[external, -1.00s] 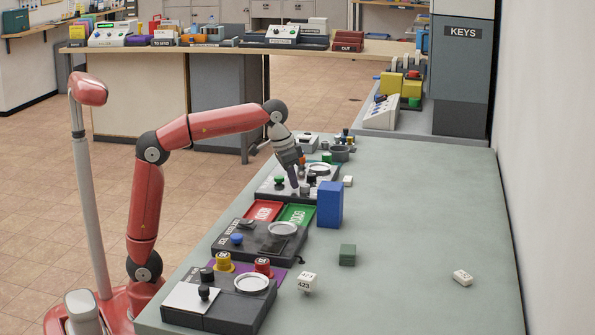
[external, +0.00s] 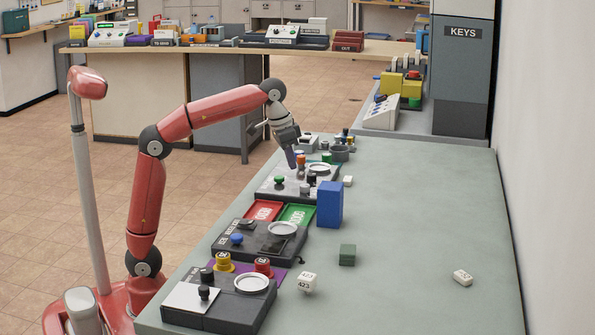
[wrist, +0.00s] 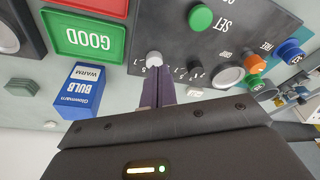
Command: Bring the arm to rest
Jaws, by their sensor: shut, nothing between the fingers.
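My arm (external: 220,108) reaches from the left over the grey-green bench. My gripper (external: 291,160) hangs above the dark panel with knobs (external: 268,184), pointing down, and appears clear of it. In the wrist view its purple fingers (wrist: 157,84) are together with nothing between them. Beyond the fingertips there is a white knob (wrist: 154,59) on the same dark panel, beside a small printed scale. A green button (wrist: 200,17) marked SET is close by.
A blue bulb box (external: 329,204) stands right of the panel. Red and green trays (external: 297,214) and two more dark units (external: 222,303) line the bench's left side. A green block (external: 347,255) and white pieces lie on the bench. Its right part is mostly clear.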

